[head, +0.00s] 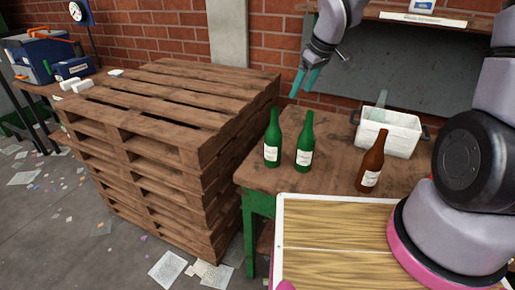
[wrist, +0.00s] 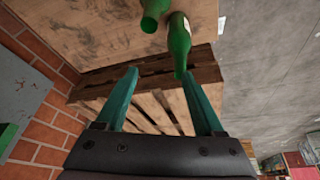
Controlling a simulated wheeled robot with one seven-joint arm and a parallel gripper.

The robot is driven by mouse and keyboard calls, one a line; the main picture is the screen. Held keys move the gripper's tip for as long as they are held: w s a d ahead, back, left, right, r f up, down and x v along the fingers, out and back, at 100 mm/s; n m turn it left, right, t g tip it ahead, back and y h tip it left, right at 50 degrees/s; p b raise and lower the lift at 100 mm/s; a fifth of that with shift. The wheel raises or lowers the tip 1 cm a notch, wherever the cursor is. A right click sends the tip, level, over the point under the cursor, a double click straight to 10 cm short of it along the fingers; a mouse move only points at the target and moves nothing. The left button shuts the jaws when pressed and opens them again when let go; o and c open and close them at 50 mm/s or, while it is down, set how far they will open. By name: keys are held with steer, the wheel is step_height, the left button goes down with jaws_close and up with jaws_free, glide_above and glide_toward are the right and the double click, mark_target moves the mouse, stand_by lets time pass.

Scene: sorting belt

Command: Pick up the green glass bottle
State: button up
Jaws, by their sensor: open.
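Two green glass bottles stand upright side by side near the left end of the wooden table: the left one (head: 272,143) and the right one (head: 304,146). Both have white labels. My gripper (head: 303,90) is open and empty, with teal fingers pointing down, above and behind the bottles. In the wrist view my gripper (wrist: 160,75) is spread apart. There one green bottle (wrist: 179,38) has its neck beside the right fingertip, with nothing between the fingers. The other green bottle (wrist: 153,14) is cut off by the top edge.
A brown bottle (head: 372,163) stands right of the green ones on the wooden table (head: 270,180). A white bin (head: 387,130) stands behind it. A tall pallet stack (head: 170,110) is left of the table. A brick wall (head: 272,50) and a grey panel (head: 390,60) are behind.

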steer(key=n, duration=0.1)
glide_toward(272, 118)
steer(key=w+d+f, duration=0.1)
steer(key=w, duration=0.1)
steer(key=shift+y, duration=0.3)
steer(key=x, duration=0.4)
steer(key=shift+f, duration=0.2)
steer(key=shift+a+x, duration=0.15)
steer(key=shift+x, duration=1.3)
steer(key=shift+a+x, duration=0.15)
steer(key=shift+x, duration=1.3)
steer(key=shift+s, duration=0.15)
jaws_close()
steer(key=shift+r, duration=0.1)
